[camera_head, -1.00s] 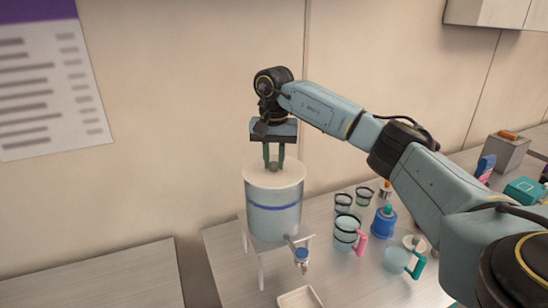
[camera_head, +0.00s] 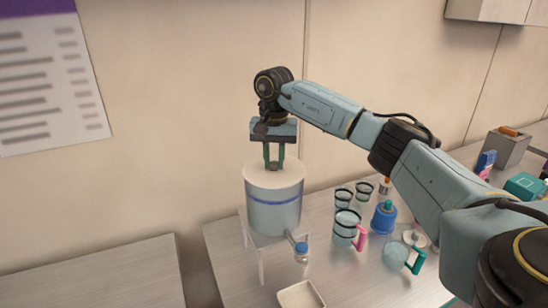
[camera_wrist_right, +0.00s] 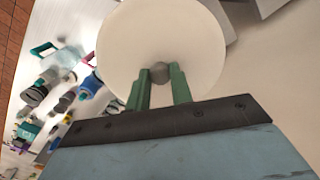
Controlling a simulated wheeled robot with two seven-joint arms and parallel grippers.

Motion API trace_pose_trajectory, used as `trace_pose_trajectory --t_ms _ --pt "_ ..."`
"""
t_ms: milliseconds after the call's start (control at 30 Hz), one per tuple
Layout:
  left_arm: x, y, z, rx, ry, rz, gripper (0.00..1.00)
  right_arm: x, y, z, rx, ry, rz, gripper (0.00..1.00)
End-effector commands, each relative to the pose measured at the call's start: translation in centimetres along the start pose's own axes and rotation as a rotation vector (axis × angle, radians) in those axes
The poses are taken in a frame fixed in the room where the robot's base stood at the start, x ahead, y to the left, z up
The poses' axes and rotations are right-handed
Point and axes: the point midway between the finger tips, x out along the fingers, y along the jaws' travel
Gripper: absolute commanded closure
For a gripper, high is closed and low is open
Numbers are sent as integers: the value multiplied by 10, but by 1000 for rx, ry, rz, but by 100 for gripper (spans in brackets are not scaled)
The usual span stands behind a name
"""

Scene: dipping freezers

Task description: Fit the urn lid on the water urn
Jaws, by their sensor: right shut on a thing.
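The water urn (camera_head: 273,212) is a pale blue cylinder with a dark blue band, standing on a legged stand with a blue-handled tap (camera_head: 301,248) at its front. The round cream urn lid (camera_head: 291,171) lies across the urn's top; it fills the upper middle of the right wrist view (camera_wrist_right: 205,40). My right gripper (camera_head: 274,166) points down above the lid, its green fingers shut on the lid's grey knob (camera_wrist_right: 160,72). Whether the lid is fully seated on the rim cannot be told. My left gripper is not in view.
A shallow white tray (camera_head: 300,297) sits below the tap. Several mugs and glasses, including a pink-handled one (camera_head: 347,228) and a green-handled one (camera_head: 397,257), and a blue canister (camera_head: 384,219) stand right of the urn. The left counter (camera_head: 90,275) is bare.

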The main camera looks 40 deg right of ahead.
Motion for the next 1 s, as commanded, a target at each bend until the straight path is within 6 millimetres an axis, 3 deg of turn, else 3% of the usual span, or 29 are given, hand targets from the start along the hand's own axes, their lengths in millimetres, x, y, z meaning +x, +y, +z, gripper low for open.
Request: trace_pose_trajectory --t_ms 33,67,267,533,667,1000 --pt "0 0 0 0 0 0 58 0 0 0 0 0 0 100" --pt "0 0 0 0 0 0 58 0 0 0 0 0 0 77" --pt "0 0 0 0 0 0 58 0 0 0 0 0 0 52" --pt "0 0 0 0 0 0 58 -1 0 0 0 0 0 52" --pt "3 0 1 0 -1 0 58 -11 0 0 0 2 -2 52" --pt "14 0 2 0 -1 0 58 -86 -1 0 -1 3 -4 52"
